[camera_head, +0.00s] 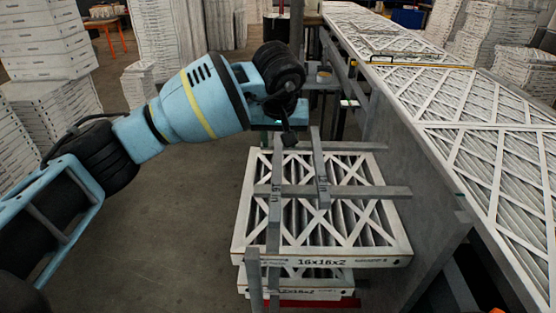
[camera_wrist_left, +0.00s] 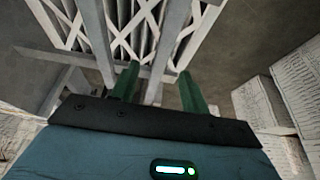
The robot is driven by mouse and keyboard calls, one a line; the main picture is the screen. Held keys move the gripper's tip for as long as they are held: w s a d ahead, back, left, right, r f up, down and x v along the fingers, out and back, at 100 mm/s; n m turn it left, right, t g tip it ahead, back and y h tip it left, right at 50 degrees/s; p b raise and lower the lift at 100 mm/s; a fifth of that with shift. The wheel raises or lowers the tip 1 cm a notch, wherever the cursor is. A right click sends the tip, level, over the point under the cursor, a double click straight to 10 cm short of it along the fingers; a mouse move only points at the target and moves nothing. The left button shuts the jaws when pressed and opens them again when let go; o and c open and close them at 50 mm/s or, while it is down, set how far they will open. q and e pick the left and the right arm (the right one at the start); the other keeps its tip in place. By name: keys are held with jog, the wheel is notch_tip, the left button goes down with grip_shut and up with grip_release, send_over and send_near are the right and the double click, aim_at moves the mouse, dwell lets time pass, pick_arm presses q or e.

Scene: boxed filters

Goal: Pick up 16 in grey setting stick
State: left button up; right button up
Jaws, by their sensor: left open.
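Several grey bars lie on and around a stack of framed filters labelled 16x16x2 (camera_head: 330,262). One grey bar (camera_head: 350,191) crosses the top filter from side to side, and another grey bar (camera_head: 319,170) runs lengthwise over it. My left gripper (camera_head: 277,137) is above the far end of the stack. In the left wrist view its two green fingers (camera_wrist_left: 158,78) are apart, with a grey bar (camera_wrist_left: 172,40) running toward the gap between them. I cannot tell whether they touch it. My right gripper is not in view.
A long grey bench (camera_head: 400,140) with white-framed filters (camera_head: 450,105) on it stands to the right of the stack. Stacks of white boxes (camera_head: 50,100) stand on the left. The floor (camera_head: 175,230) left of the filter stack is clear.

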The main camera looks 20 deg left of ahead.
aim_at(278, 156)
pick_arm(q)
jog(key=shift+s+x, duration=0.15)
jog(key=shift+x, duration=1.25)
jog(key=shift+s+x, duration=0.1)
jog(key=shift+x, duration=1.3)
jog(key=shift+a, duration=0.1)
jog(key=shift+c, duration=0.4)
grip_shut()
